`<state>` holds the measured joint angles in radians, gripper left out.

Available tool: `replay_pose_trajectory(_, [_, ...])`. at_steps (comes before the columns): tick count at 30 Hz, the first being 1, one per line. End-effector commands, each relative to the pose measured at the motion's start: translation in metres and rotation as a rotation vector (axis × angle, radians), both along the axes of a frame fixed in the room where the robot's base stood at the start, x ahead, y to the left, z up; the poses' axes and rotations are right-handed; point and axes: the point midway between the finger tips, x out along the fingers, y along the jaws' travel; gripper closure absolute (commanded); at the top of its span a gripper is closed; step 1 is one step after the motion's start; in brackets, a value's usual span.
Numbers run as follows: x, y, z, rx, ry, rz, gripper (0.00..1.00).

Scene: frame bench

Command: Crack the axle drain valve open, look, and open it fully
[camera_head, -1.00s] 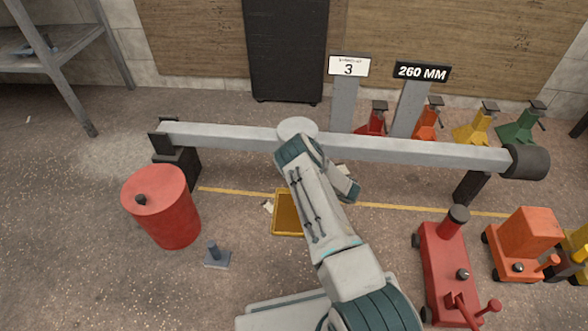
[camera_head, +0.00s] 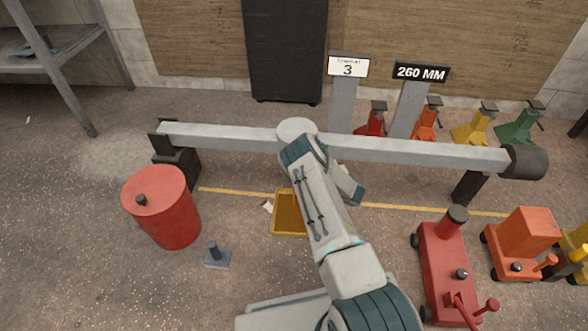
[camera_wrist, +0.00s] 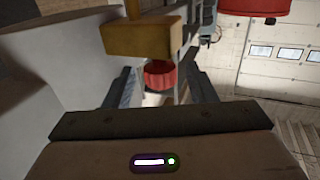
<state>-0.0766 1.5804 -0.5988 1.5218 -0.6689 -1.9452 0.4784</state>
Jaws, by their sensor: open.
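A long grey axle beam (camera_head: 410,151) lies across supports, with a pale round hub (camera_head: 297,127) at its middle. My arm covers the area under the hub, so the valve and my gripper are hidden in the head view. In the wrist view my gripper (camera_wrist: 164,90) is open. A ribbed red knob (camera_wrist: 160,74), seemingly the drain valve's handle, shows between the fingers; I cannot tell whether they touch it. A yellow-brown block (camera_wrist: 140,40) is just above it in the picture. A yellow tray (camera_head: 275,232) lies on the floor below the beam, partly behind my arm.
A red drum (camera_head: 168,215) and a small grey stand (camera_head: 217,257) are on the floor at left. A red jack (camera_head: 447,265) and an orange one (camera_head: 525,240) are at right. Signs reading 3 (camera_head: 348,67) and 260 MM (camera_head: 421,72) stand behind the beam.

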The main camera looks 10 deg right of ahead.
Motion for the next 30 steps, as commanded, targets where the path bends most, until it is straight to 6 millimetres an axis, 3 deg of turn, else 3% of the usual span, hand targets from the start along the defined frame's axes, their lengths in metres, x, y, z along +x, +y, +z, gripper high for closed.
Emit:
replay_pose_trajectory(6, [-0.031,-0.039,0.005,0.002,0.002,-0.007,0.49])
replay_pose_trajectory(15, [-0.064,-0.075,0.003,0.001,0.000,-0.004,0.49])
replay_pose_trajectory(21, [-0.076,-0.087,0.001,0.001,0.000,-0.001,0.49])
replay_pose_trajectory(30, [-0.078,-0.090,0.000,0.001,-0.001,0.000,0.49])
